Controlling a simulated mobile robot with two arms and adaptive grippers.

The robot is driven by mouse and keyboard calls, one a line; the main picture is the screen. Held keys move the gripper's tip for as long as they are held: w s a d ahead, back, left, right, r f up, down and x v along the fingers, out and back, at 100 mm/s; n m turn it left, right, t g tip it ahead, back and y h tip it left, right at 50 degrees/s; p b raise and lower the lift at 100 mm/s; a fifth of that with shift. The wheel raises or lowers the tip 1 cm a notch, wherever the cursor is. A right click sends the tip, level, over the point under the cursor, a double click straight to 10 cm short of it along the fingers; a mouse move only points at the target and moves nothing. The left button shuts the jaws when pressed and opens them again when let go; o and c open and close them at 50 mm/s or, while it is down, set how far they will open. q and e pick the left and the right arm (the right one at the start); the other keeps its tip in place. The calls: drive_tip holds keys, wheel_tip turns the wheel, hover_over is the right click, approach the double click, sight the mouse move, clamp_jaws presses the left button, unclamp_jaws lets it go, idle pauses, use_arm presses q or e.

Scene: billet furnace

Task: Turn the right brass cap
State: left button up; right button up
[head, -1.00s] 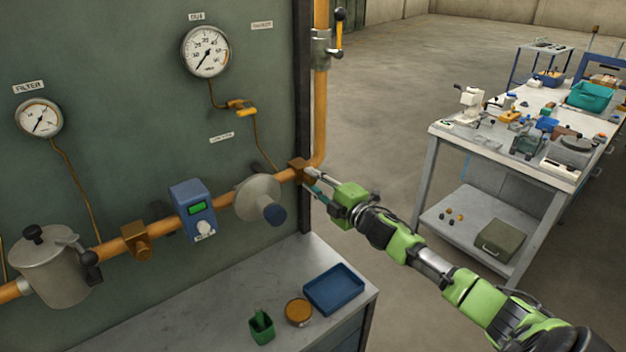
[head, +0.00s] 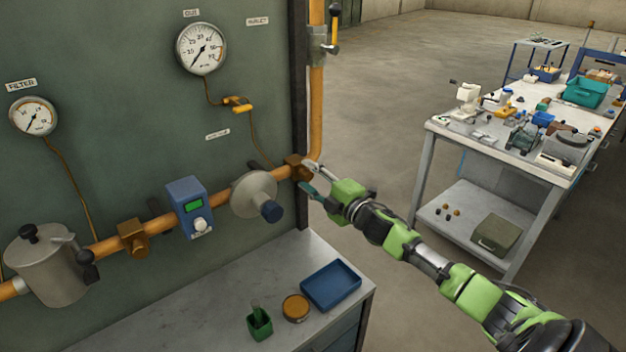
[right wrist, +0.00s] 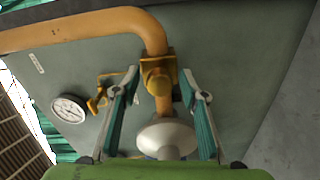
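The right brass cap (head: 297,167) is a brown-gold block fitting where the orange pipe turns upward, near the panel's right edge. In the right wrist view the brass cap (right wrist: 157,80) shows its round face between my fingers. My right gripper (head: 307,176) is open just in front of it, and its fingers point at the fitting. In the right wrist view the right gripper (right wrist: 160,73) has one finger on each side of the cap, with visible gaps. Another brass fitting (head: 133,238) sits further left on the pipe. My left gripper is not in view.
A blue meter (head: 190,206) and a filter pot (head: 50,266) follow along the pipe. Below, a bench (head: 215,300) holds a blue tray (head: 331,286). A cluttered worktable (head: 440,125) stands right.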

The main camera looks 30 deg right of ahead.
drive_tip(key=s+d, duration=0.1)
drive_tip(key=s, duration=1.1)
drive_tip(key=shift+f, duration=0.1)
idle(0.4)
drive_tip(key=s+d+f+m+g+h+b, duration=0.1)
drive_tip(key=s+f+m+g, duration=0.3)
drive_tip(key=f, duration=1.1)
drive_tip(key=s+f+m+g+h+b, duration=0.1)
drive_tip(key=s+f+m+g+b, duration=0.15)
drive_tip(key=s+f, duration=0.85)
drive_tip(key=s+d+f+m+g+h, duration=0.15)
drive_tip(key=f+m, duration=0.25)
drive_tip(key=f, duration=1.5)
drive_tip(key=s+a+f+m+g+b, duration=0.1)
drive_tip(key=s+a+f+g, duration=0.2)
drive_tip(key=s+a+f, duration=0.4)
drive_tip(key=s+a+f+m+g+y+b, duration=0.1)
drive_tip(key=s+a+f+g, duration=0.2)
drive_tip(key=s+a+f, duration=0.5)
drive_tip(key=s+a+f+m+g+y+b, duration=0.1)
drive_tip(key=s+a+f, duration=0.7)
drive_tip(key=s, duration=0.9)
drive_tip(key=shift+f+m+g+b, duration=0.3)
drive_tip(key=shift+f+m+g, duration=0.15)
drive_tip(key=shift+f+g, duration=0.55)
drive_tip(key=shift+a, duration=0.1)
